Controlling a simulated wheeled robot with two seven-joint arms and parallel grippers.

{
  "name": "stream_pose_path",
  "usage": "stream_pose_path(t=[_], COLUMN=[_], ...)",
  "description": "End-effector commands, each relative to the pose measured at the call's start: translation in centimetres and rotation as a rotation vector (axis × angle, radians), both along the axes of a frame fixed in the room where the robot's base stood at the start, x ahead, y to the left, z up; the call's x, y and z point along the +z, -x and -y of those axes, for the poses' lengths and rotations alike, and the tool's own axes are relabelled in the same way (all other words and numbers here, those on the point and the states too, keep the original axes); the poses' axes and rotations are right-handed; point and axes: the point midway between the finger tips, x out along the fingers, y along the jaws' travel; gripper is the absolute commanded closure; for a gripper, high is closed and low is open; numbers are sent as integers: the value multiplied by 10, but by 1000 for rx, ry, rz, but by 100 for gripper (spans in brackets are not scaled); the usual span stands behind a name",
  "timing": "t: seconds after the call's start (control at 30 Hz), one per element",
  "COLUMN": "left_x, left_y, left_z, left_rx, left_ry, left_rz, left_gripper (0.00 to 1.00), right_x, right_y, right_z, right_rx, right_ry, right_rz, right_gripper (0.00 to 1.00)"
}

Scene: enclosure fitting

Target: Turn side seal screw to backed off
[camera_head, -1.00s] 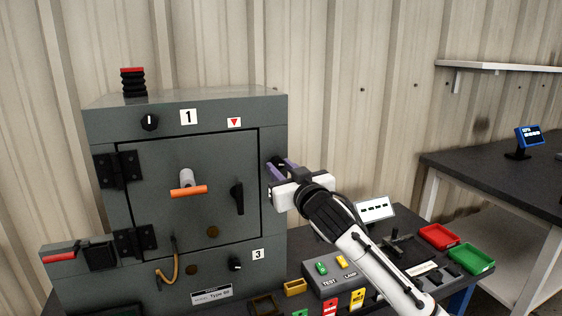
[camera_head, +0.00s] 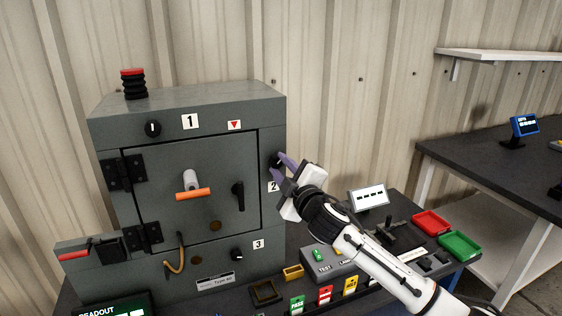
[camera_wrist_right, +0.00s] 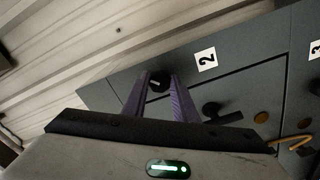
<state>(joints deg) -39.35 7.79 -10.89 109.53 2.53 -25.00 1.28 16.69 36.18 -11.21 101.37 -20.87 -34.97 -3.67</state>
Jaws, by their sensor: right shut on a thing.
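The grey enclosure (camera_head: 230,100) stands with its door shut. The side seal screw, a small dark knob (camera_head: 275,158), is on its right part above the label 2 (camera_head: 273,187). My right gripper (camera_head: 282,167) has its purple fingers around this knob and is shut on it. In the right wrist view the round black knob (camera_wrist_right: 158,82) with a light mark shows between the fingertips, beside the label 2 (camera_wrist_right: 206,60). The fingers partly hide the knob in the head view. My left gripper is not in view.
The door has a dark handle (camera_head: 238,196) and an orange-ended lever (camera_head: 193,194). Another knob (camera_head: 238,254) is by label 3.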

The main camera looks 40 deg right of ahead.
Motion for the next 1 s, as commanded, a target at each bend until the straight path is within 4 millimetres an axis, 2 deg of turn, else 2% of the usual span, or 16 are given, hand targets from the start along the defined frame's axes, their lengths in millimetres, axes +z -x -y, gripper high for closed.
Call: stream_pose_path(t=[0.1, 0.5, 1.0], left_x=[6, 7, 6], left_y=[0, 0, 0], left_z=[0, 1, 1], left_rx=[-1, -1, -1], left_ry=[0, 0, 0], left_rz=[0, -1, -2], left_gripper=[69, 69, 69], right_x=[1, 1, 2], right_y=[0, 0, 0], right_z=[0, 1, 1], right_rx=[0, 0, 0], right_ry=[109, 449, 659], right_rz=[-29, -109, -160], right_gripper=[97, 97, 97])
